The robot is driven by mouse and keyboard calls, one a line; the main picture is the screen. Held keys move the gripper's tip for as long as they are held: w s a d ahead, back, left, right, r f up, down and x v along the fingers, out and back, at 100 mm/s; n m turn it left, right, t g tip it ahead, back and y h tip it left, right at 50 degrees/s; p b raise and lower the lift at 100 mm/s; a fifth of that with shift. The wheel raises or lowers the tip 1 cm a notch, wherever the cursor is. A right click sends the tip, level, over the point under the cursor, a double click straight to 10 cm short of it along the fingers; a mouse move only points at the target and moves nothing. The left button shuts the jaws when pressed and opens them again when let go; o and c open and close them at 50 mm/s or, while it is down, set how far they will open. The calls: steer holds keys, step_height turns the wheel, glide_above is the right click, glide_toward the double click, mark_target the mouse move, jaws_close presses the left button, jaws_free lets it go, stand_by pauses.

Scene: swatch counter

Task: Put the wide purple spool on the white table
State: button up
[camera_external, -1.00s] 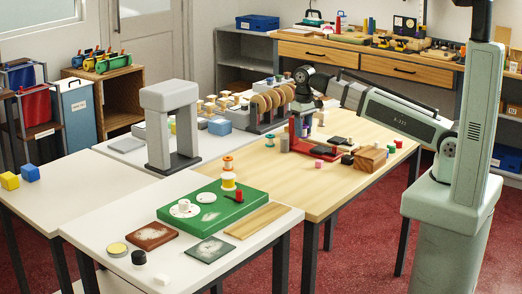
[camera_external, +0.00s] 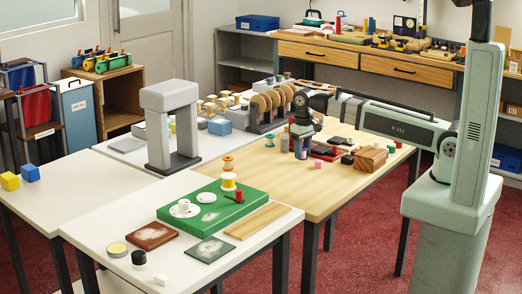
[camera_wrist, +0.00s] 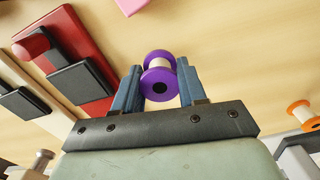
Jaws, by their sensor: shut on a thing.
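The wide purple spool (camera_wrist: 159,77) has purple flanges and a pale core. In the wrist view it sits between the two blue fingers of my gripper (camera_wrist: 158,88), which is shut on it. In the external view my gripper (camera_external: 302,143) points down over the wooden table, with a small purple patch of the spool (camera_external: 302,154) at its tips. I cannot tell whether the spool touches the wood. The white table (camera_external: 95,230) stands at the front left, its top bare along its left side.
On the white table are a green board (camera_external: 240,211), a brown tile (camera_external: 151,235), a dark tile (camera_external: 209,250) and a wooden strip (camera_external: 257,220). An orange spool (camera_external: 228,163) stands left of my gripper. A grey arch (camera_external: 158,125) stands behind. A wooden block (camera_external: 370,159) lies to the right.

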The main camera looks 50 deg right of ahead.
steer(key=shift+f, duration=0.6)
steer(key=shift+f, duration=0.1)
steer(key=o, duration=1.1)
step_height(320, 180, up, 12)
steer(key=shift+f, duration=0.1)
steer(key=shift+o, duration=0.5)
steer(key=shift+r, duration=0.2)
